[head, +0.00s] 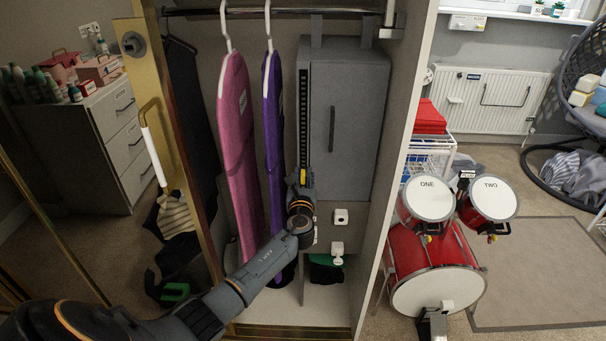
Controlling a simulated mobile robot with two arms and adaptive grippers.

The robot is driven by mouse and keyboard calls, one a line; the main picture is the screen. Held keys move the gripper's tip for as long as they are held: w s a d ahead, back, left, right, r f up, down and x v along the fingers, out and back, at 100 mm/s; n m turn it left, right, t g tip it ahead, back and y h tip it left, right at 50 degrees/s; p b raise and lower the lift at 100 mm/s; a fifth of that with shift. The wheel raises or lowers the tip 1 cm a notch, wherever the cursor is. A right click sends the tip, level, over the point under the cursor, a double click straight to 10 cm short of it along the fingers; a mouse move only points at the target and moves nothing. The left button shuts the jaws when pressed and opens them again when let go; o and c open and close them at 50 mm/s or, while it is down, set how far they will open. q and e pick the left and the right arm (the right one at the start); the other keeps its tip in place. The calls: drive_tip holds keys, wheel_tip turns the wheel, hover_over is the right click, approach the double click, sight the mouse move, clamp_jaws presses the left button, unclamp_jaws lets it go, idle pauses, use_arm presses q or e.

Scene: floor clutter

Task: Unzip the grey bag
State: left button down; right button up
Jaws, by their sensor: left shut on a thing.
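The grey bag (350,130) hangs upright from the rail in the open wardrobe. It is box-shaped, with a dark handle (332,129) on its front. A dark zip strip (304,115) runs down its left edge. My left arm reaches in from the lower left. My left gripper (302,178) is at the lower end of the visible strip, shut on what looks like the zip's pull. A small yellow patch shows at the fingertips. The pull itself is mostly hidden by the fingers. My right gripper does not show.
A pink garment bag (236,150) and a purple one (273,150) hang close on the left. The wardrobe's right side panel (396,130) stands close to the grey bag. A red drum set (435,265) stands outside on the right.

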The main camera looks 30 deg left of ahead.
use_arm(q)
drive_tip(key=shift+f, duration=0.45)
drive_tip(key=c, duration=1.4)
unclamp_jaws()
drive_tip(key=shift+o, duration=0.2)
drive_tip(key=v, duration=1.2)
drive_tip(key=shift+s+a, duration=0.1)
